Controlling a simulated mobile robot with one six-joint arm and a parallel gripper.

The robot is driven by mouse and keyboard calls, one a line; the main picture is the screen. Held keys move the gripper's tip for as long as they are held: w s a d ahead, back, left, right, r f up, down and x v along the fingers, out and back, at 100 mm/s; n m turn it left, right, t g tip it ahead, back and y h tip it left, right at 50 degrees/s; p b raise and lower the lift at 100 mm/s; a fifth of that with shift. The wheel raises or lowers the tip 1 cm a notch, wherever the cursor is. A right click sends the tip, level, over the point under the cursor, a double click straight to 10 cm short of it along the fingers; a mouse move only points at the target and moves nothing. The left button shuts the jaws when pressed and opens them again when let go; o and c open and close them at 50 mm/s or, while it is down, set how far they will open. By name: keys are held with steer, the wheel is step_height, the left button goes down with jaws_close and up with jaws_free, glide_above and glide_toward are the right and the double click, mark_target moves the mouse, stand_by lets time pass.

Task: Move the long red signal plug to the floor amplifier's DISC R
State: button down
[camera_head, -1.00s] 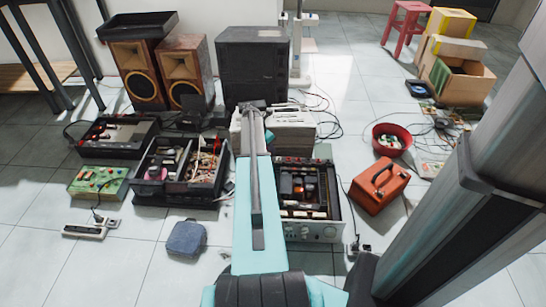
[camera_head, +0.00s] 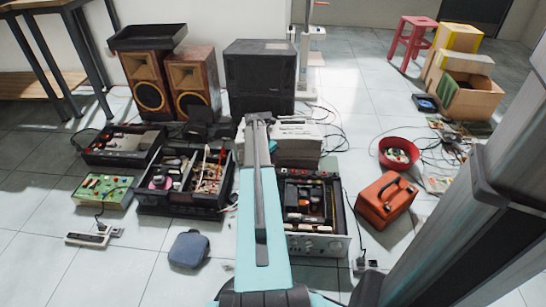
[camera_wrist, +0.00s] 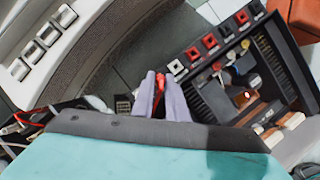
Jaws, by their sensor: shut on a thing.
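My gripper (camera_wrist: 160,88) is shut on the red signal plug (camera_wrist: 159,82) in the wrist view. The plug is apart from that row. No label can be read, so I cannot tell which socket is DISC R. The amplifier (camera_head: 318,244) also shows in the head view, beside my arm.
A light-coloured device (camera_wrist: 45,45) with square buttons is left of my gripper. An orange case (camera_head: 384,200) stands right of the amplifier, and an open black box of parts (camera_head: 185,207) stands left. Loose leads (camera_head: 340,140) lie behind.

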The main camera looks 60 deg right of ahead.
steer(key=shift+f+b, duration=1.6)
steer(key=shift+f, duration=0.25)
steer(key=shift+p, duration=0.6)
stand_by(0.8)
steer(key=shift+f, duration=0.8)
stand_by(2.0)
steer(key=shift+p, duration=0.75)
stand_by(1.2)
